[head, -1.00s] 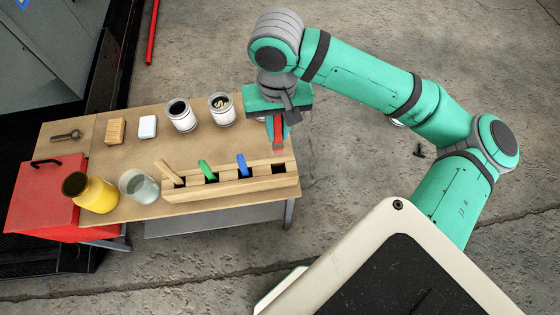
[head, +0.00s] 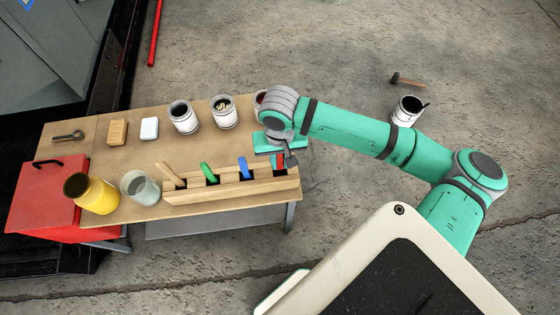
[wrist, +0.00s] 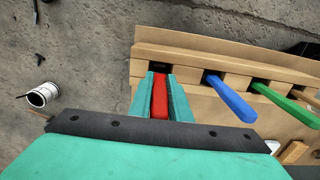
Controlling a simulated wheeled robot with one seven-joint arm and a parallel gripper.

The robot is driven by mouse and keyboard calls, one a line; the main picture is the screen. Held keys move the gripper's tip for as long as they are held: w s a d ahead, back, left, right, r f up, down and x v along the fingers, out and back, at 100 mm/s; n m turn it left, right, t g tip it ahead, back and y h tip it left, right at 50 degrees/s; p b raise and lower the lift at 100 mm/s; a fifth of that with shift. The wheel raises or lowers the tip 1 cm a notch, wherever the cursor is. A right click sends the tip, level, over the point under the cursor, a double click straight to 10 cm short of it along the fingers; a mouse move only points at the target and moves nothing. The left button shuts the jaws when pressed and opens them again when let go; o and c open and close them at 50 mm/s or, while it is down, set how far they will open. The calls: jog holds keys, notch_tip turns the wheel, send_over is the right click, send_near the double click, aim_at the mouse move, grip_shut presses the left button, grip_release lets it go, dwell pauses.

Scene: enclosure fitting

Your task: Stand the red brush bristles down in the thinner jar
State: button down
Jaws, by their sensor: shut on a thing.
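My gripper (head: 281,153) is over the right end of the wooden brush rack (head: 225,190). It is shut on the red brush (head: 280,161). In the wrist view the red brush (wrist: 160,103) is clasped between the two green fingers (wrist: 160,97), with its far end at the rack's end slot (wrist: 160,67). I cannot tell how deep it is in that slot, and its bristles are hidden. A clear glass jar (head: 138,187), which looks like the thinner jar, stands left of the rack on the table.
The rack also holds a blue brush (head: 243,167), a green brush (head: 207,172) and a wooden-handled one (head: 173,175). A yellow jar (head: 98,197) stands beside the glass jar. White cans (head: 184,120) line the back. The table middle is clear.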

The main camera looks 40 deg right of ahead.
jog(key=shift+f, duration=0.6)
jog(key=c, duration=1.6)
grip_release()
jog(key=shift+c, duration=0.2)
jog(key=shift+f, duration=0.1)
notch_tip(320, 180, up, 11)
jog(key=shift+w+d+f, duration=0.1)
